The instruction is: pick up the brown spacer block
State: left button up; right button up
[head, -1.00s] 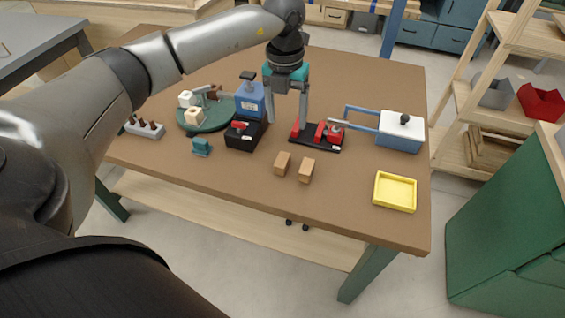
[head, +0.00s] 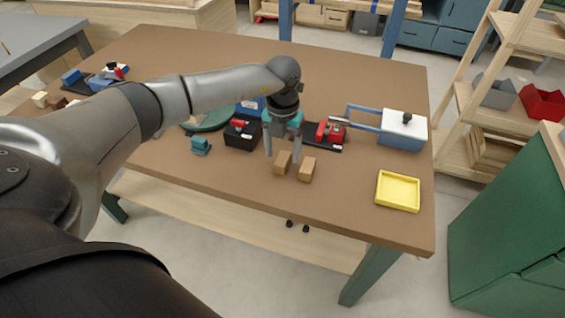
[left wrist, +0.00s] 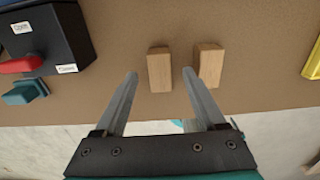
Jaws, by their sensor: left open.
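Two brown wooden blocks stand side by side on the table. The left block (head: 283,166) is just under my left gripper (head: 282,157), and the right block (head: 307,170) is a short gap to its right. I cannot tell which one is the spacer block. In the left wrist view, the left block (left wrist: 160,70) shows between the two open fingertips (left wrist: 160,74). The right block (left wrist: 210,66) lies just outside the right fingertip. The gripper is open and empty, pointing down. My right gripper is not in view.
The brown table (head: 240,182) is clear in front of the blocks. A black box with a red part (head: 241,131) and a teal piece (head: 200,146) are to the left. A red clamp on a black base (head: 330,132) is behind. A yellow tray (head: 398,191) is at the right.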

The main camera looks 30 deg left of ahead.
pick_arm(q)
notch_tip(320, 180, down, 3)
jog(key=shift+r, duration=0.1)
grip_shut()
dwell(0.6)
